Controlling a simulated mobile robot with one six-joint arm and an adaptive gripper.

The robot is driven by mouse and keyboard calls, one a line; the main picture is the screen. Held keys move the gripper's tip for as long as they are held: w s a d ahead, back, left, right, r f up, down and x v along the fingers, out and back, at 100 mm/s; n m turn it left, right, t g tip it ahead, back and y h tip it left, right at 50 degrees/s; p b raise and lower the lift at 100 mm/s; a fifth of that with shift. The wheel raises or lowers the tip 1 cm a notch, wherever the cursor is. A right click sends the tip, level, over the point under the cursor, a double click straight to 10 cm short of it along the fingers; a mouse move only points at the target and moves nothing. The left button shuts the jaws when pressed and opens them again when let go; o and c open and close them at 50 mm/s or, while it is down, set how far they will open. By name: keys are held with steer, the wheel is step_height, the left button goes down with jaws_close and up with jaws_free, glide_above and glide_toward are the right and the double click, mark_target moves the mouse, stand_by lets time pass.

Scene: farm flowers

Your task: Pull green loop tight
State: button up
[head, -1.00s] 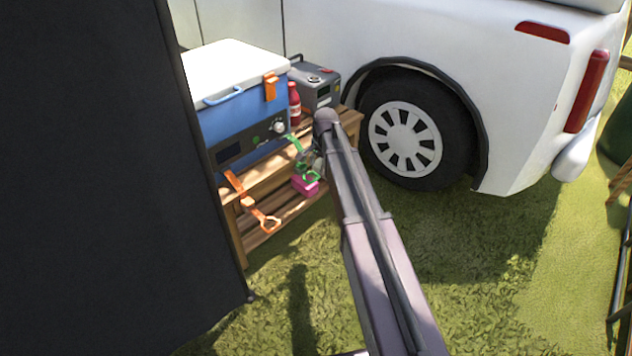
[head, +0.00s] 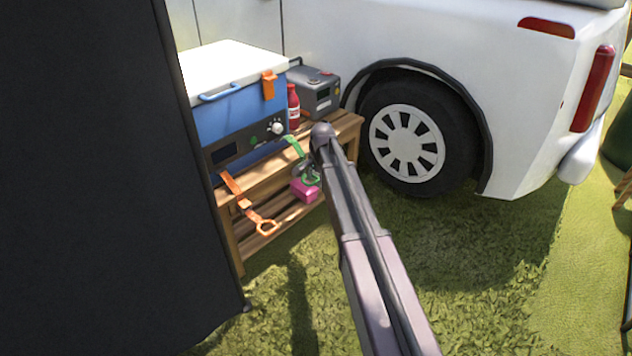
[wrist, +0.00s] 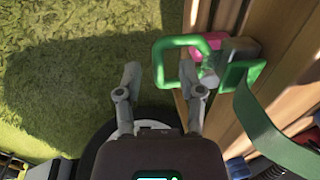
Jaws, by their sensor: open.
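The green loop (wrist: 158,66) is a rounded frame on a green strap (wrist: 268,130) in the wrist view. The green strap (head: 293,145) hangs at the front of the blue cooler in the head view, with the green loop (head: 312,181) low beside a pink item. My gripper (wrist: 160,72) is open. The loop's left side lies between its fingers, and the right finger overlaps the loop's opening. I cannot tell whether that finger passes through it. In the head view my gripper (head: 306,170) is small and partly hidden by my arm.
The blue cooler (head: 228,112) stands on a wooden bench (head: 265,185). An orange strap with a loop (head: 265,227) hangs to the left. A pink box (head: 304,191) sits below. A red bottle (head: 293,106), grey box (head: 318,92) and van wheel (head: 405,140) are near. Grass is open in front.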

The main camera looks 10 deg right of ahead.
jaws_close()
steer(key=s+d, duration=0.3)
steer(key=s, duration=0.2)
steer(key=shift+d, duration=0.35)
steer(key=shift+s, duration=0.1)
jaws_free()
stand_by(0.3)
